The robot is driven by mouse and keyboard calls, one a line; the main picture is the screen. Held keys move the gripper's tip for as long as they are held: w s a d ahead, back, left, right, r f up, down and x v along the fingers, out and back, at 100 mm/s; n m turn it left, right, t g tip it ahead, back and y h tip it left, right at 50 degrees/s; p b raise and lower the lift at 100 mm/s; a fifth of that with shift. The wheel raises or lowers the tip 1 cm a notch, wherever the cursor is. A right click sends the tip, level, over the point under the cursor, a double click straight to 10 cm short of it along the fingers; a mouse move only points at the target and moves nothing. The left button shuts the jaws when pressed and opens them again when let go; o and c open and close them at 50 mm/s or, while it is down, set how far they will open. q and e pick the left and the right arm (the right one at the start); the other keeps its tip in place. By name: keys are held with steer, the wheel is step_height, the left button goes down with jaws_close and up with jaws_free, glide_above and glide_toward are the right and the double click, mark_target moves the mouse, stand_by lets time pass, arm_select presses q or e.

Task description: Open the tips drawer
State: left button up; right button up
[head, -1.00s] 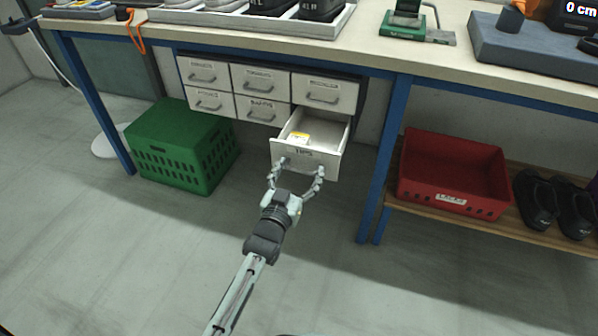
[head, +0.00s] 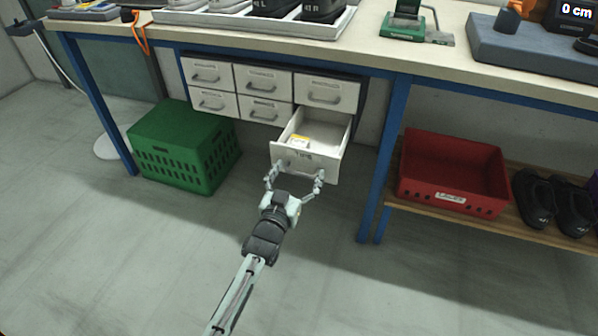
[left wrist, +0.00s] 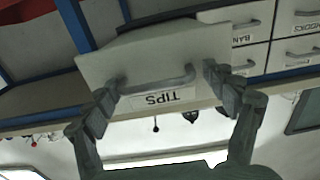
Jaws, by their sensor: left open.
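The tips drawer (head: 307,161) is the lower right one of the drawer block under the bench, and it stands pulled out. A small white and yellow item (head: 299,141) lies inside it. In the left wrist view the drawer front (left wrist: 205,62) appears upside down with its TIPS label and grey bar handle (left wrist: 155,82). My left gripper (head: 294,178) is open in front of the drawer front. In the left wrist view its fingers (left wrist: 162,88) stand apart at the two ends of the handle; I cannot tell whether they touch it. My right gripper is not in view.
The other drawers (head: 264,80) in the block are shut. A green crate (head: 178,163) stands on the floor to the left. A red bin (head: 450,197) and black shoes (head: 555,205) sit on a low shelf to the right. The floor in front is clear.

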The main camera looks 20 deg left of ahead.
arm_select(q)
steer(key=shift+s+d, duration=0.1)
steer(key=s, duration=1.2)
steer(key=shift+a, duration=0.2)
steer(key=shift+w, duration=0.1)
